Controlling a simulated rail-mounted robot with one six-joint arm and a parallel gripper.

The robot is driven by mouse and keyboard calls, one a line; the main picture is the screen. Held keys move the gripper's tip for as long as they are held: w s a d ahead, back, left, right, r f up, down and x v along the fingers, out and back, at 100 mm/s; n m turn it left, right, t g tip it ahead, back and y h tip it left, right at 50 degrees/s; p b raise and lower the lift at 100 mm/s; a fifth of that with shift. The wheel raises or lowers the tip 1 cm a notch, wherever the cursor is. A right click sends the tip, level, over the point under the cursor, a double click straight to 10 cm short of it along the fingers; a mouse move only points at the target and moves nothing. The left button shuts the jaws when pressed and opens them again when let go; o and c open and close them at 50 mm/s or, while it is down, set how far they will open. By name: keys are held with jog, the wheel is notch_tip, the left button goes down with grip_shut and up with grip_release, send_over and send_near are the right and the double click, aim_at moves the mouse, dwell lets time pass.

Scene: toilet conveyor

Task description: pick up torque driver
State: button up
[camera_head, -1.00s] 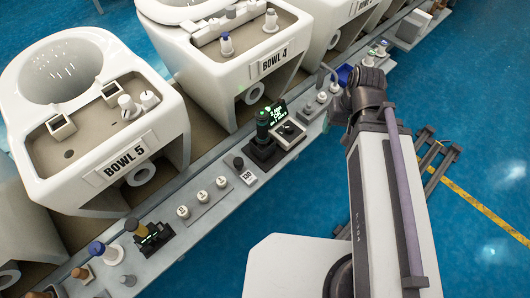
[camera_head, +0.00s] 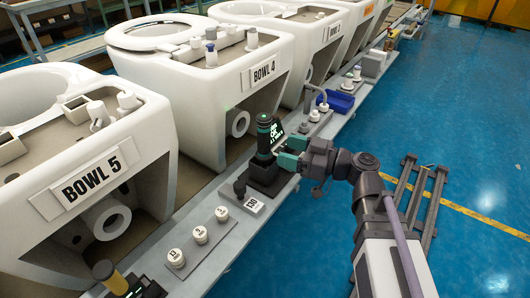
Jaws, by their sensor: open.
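The torque driver (camera_head: 264,135) is a dark upright cylinder with green bands. It stands in a black dock (camera_head: 264,181) on the grey ledge in front of Bowl 4. A small screen with green text is right behind it. My gripper (camera_head: 288,152) has teal fingertips and is just to the right of the driver, pointing left at it. The jaws are open and empty. I cannot tell whether a fingertip touches the driver.
Bowl 4 (camera_head: 230,78) and Bowl 5 (camera_head: 95,140) stand behind the ledge. A plate with several white round weights (camera_head: 200,235) lies left of the dock, with a tag marked 130 (camera_head: 253,205). A blue bin (camera_head: 341,101) is farther right.

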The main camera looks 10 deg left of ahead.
aim_at(263, 116)
jog(key=a, duration=0.7)
jog(key=shift+w, duration=0.3)
jog(key=shift+c, duration=0.5)
jog(key=c, duration=1)
notch_tip(263, 116, up, 10)
jog(key=p, duration=1)
jog(key=shift+r, duration=0.1)
jog(key=shift+c, duration=0.2)
